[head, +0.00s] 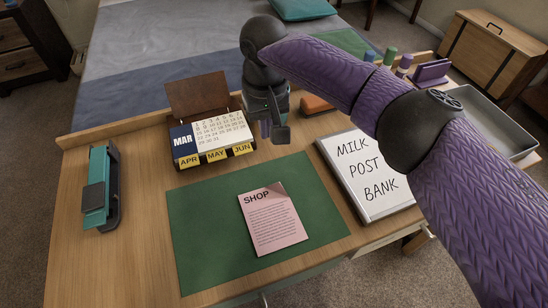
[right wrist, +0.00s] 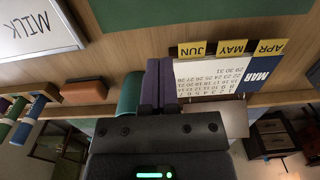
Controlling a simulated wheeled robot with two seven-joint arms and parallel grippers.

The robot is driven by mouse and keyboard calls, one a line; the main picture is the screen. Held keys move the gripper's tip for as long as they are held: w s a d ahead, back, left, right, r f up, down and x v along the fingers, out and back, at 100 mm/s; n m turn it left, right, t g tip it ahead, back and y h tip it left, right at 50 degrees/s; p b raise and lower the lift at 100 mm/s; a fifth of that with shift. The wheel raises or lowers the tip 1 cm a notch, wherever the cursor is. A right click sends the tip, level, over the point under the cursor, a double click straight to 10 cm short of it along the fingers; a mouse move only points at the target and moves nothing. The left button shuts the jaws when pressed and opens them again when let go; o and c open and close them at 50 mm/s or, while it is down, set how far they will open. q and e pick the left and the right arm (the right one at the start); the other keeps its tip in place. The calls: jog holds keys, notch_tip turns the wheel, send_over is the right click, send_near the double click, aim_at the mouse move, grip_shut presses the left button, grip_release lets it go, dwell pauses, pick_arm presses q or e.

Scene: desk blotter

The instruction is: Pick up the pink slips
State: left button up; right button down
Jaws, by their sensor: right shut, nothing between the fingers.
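A pink slip (head: 273,222) headed SHOP lies flat, slightly turned, on the green blotter (head: 205,240) in the head view; I cannot tell whether more slips lie under it. My right gripper (head: 267,129) is shut and empty above the desk's back part, behind the blotter and to the right of the calendar. Its purple fingers (right wrist: 160,84) show pressed together in the right wrist view, where the pink slip is out of view. My left gripper is not in view.
A flip calendar (head: 222,135) stands behind the blotter. A teal stapler (head: 101,190) is at the left, a MILK POST BANK board (head: 367,175) at the right. A brown-orange object (head: 317,104) and a grey tray (head: 490,120) lie further back. The blotter around the slip is clear.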

aim_at(275, 183)
jog(key=f+b, duration=0.1)
jog(key=f, duration=0.2)
jog(key=f+b, duration=0.2)
jog(key=f, duration=0.1)
jog(key=f+b, duration=0.1)
jog(key=f, duration=0.2)
jog(key=shift+s+f+b, duration=0.25)
jog(key=shift+f+b, duration=0.15)
jog(key=s, duration=0.2)
jog(key=s+d, duration=0.1)
jog(key=shift+r+p, duration=0.3)
jog(key=shift+p, duration=0.1)
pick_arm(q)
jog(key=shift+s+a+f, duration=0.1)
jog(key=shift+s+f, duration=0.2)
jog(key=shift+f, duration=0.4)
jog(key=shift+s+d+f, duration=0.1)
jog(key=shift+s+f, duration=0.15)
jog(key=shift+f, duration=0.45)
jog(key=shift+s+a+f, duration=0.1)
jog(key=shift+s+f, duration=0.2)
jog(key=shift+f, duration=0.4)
pick_arm(e)
jog(key=shift+s+d, duration=0.15)
jog(key=shift+s, duration=0.25)
